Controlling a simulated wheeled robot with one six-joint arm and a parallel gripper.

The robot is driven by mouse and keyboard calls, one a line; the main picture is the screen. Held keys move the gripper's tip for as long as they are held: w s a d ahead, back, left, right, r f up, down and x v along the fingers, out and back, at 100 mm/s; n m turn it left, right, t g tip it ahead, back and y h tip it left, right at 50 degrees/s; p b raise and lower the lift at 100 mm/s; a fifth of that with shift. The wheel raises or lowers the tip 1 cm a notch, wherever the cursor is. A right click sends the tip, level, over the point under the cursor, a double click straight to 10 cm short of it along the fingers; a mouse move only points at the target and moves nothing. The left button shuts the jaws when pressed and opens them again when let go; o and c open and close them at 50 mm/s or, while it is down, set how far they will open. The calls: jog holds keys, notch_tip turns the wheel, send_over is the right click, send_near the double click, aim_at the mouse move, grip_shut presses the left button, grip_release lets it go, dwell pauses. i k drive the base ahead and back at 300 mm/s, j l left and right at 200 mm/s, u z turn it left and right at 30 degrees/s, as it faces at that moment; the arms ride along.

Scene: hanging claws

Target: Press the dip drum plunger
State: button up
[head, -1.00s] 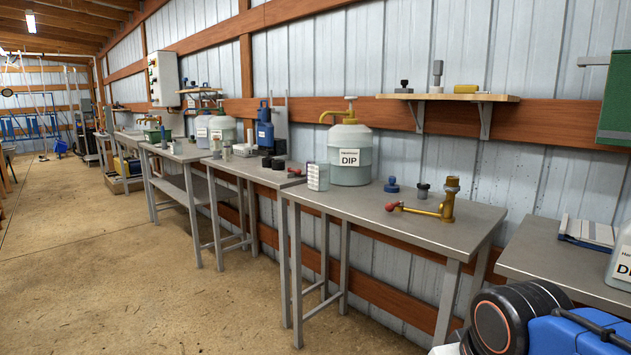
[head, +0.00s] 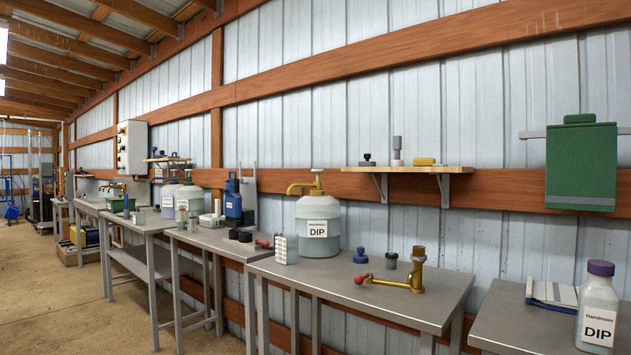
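A translucent white dip drum (head: 318,228) with a "DIP" label stands upright on the middle grey table, near the wall. Its yellow plunger pump (head: 317,182) sits on top, with a pale knob raised above the neck and a spout pointing left. Similar pale drums (head: 188,200) stand farther off on the tables to the left. My gripper is not in this view.
A purple-capped DIP bottle (head: 597,306) stands at right. A wall shelf (head: 410,169) hangs above. Open floor lies at left.

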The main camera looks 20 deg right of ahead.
aim_at(317, 171)
jog(key=j+z, duration=0.1)
jog(key=z, duration=0.35)
jog(key=i+j+z, duration=0.25)
jog(key=j, duration=0.3)
jog(key=j+z, duration=0.2)
jog(key=j, duration=0.35)
jog(key=i+j+z, duration=0.1)
jog(key=j+z, duration=0.15)
jog(key=j, duration=1.35)
jog(key=i+j, duration=0.15)
jog(key=j, duration=0.9)
jog(key=z, duration=0.05)
